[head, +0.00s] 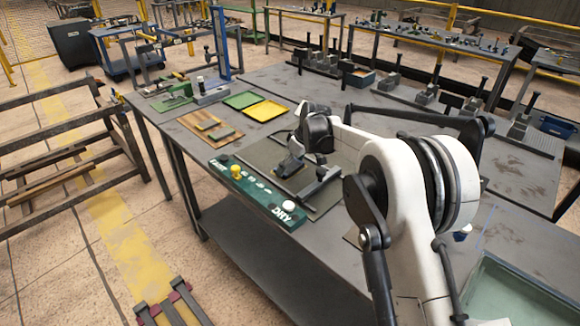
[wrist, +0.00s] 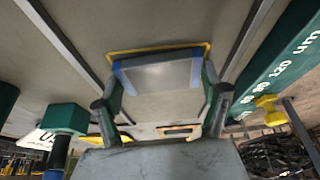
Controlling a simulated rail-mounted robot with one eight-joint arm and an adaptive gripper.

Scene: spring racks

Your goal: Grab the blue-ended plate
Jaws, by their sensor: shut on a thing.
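The blue-ended plate (wrist: 158,77) is a flat grey plate with blue strips at its edges, seen in the wrist view. My gripper (wrist: 162,69) is shut on it, with a green-padded finger at each side. A yellow edge (wrist: 160,49) shows just beyond the plate; I cannot tell whether it touches it. In the head view my gripper (head: 300,150) is low over the dark mat on the bench, and the plate cannot be made out there.
A green bar marked "DRY" (head: 262,196), with yellow and white knobs, lies along the bench's front edge. A black-handled fixture (head: 318,188) stands close to my gripper. Green (head: 240,100) and yellow (head: 265,111) trays and a wooden board (head: 208,127) lie beyond.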

